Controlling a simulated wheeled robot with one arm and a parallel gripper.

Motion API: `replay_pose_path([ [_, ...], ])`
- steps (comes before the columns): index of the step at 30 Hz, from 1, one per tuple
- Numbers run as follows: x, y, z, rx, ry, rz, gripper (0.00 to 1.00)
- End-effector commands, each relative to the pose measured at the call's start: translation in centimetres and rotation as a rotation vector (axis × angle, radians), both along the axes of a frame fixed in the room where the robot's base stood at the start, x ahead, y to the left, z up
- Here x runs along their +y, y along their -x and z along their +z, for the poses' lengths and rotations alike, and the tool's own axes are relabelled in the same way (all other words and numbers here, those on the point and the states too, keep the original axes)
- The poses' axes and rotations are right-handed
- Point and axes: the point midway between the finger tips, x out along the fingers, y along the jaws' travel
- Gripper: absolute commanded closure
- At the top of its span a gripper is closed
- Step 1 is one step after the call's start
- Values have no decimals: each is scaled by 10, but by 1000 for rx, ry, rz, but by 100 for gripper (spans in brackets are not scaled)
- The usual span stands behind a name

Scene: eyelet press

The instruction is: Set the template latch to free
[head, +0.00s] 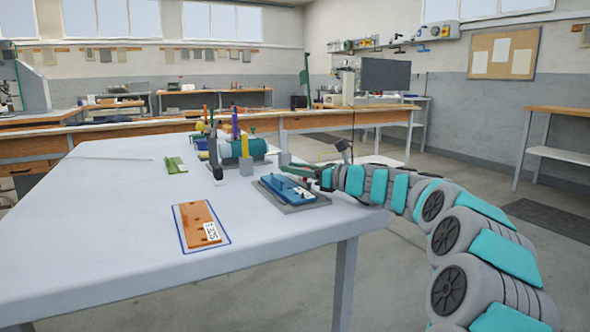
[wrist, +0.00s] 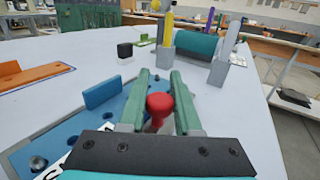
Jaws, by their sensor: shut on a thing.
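The blue template (head: 284,191) lies on a dark grey base (head: 310,207) near the right edge of the table. In the wrist view the blue plate (wrist: 60,136) has an upright blue tab (wrist: 103,92) and a metal screw at its near left. My gripper (head: 297,170) reaches in from the right over the template's far side. Its green fingers are shut on a red knob (wrist: 159,105), which seems to be the latch handle.
An orange plate (head: 197,220) with a white label lies inside a blue outline at left. Behind the template stand a green cylinder (head: 255,148) and a yellow upright piece (head: 244,146) in a grey block. A small green part (head: 175,165) lies farther back.

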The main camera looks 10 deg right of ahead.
Motion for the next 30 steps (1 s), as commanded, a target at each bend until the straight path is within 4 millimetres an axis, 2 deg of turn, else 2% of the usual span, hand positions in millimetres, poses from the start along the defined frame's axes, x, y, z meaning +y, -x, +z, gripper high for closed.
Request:
replay_pose_path([
  [11,0,-1,5,-1,-4,-64,100],
  [18,-3,-3,2,-1,-1,-136,100],
  [27,-5,-4,0,0,0,-142,100],
  [28,-5,-4,0,0,0,-142,67],
  [30,-5,-4,0,0,0,-143,59],
])
